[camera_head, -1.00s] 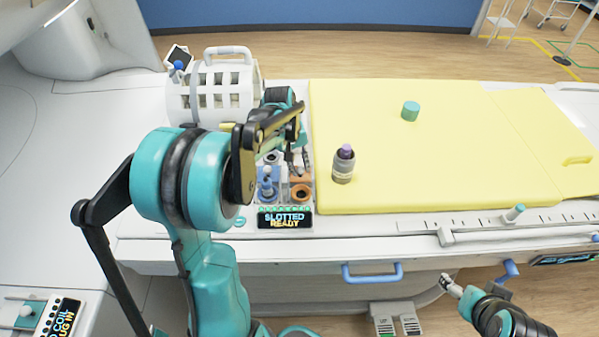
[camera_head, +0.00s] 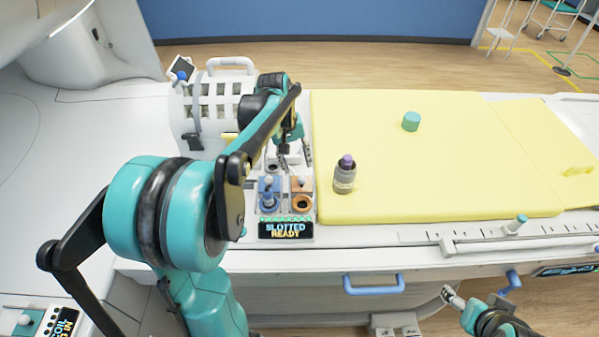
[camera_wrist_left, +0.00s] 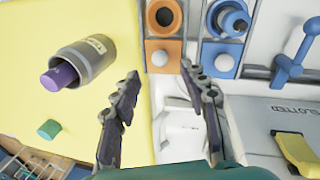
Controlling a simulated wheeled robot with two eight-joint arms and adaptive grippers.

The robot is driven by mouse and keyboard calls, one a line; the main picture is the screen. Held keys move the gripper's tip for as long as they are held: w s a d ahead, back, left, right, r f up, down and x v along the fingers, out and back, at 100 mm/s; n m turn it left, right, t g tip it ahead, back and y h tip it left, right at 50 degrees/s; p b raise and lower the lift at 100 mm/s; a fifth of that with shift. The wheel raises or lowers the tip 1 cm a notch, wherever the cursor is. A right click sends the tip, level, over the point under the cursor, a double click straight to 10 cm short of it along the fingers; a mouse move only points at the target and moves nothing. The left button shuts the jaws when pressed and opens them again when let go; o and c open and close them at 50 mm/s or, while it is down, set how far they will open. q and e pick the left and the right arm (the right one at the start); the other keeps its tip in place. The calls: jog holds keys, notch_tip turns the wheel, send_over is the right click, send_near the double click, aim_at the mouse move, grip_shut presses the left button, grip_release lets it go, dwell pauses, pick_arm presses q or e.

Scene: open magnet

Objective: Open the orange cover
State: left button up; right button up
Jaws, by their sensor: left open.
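The orange cover (camera_head: 302,186) is part of a small orange unit with a dark round opening and a pale knob, beside a similar blue unit (camera_head: 268,195). In the left wrist view the orange unit (camera_wrist_left: 162,36) lies at the top, just beyond the fingers, with its white knob below the ring. My left gripper (camera_head: 293,150) is above and behind the units.
A display reading "SLOTTED READY" (camera_head: 286,230) is in front of the units. A white slotted coil (camera_head: 205,115) stands behind left. A grey bottle with purple cap (camera_head: 344,176) and a green cylinder (camera_head: 411,121) stand on the yellow mat (camera_head: 450,180), right of the units.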

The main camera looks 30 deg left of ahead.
pick_arm(q)
jog(key=r, duration=0.5)
jog(key=shift+s+a+r, duration=0.1)
jog(key=shift+s+a, duration=0.25)
jog(key=s+d+f+m+t, duration=0.2)
jog(key=s+d+f+m, duration=0.1)
jog(key=s+d, duration=0.4)
jog(key=s+d+f+m+t+y, duration=0.1)
jog(key=s+d+f+m+t, duration=0.2)
jog(key=s+d+m, duration=0.2)
jog(key=s+d, duration=0.3)
jog(key=d, duration=0.1)
jog(key=shift+m+t+y, duration=0.3)
